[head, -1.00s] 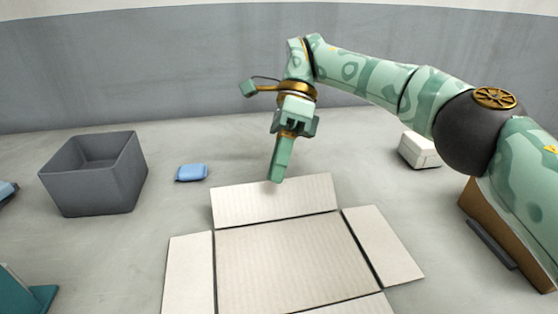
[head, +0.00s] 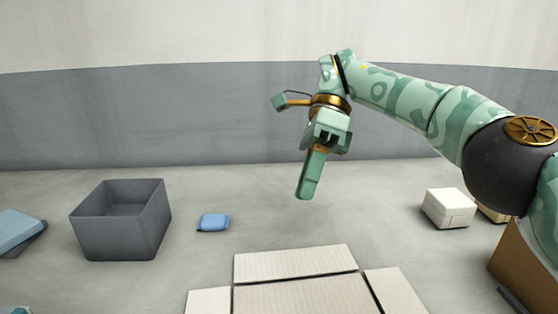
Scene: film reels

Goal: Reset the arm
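My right arm comes in from the right of the head view, patterned in two greens with a dark round joint. Its gripper (head: 308,192) hangs pointing down above the floor, behind the far flap of the flat cardboard (head: 298,295). The fingers show edge-on as one green piece, so I cannot tell if they are open or shut. Nothing is seen held in it.
A grey open bin (head: 120,232) stands at the left, with a small blue item (head: 213,222) beside it. A blue box (head: 15,230) is at the left edge. A white box (head: 447,208) and a brown carton (head: 525,262) are at the right. Floor between is clear.

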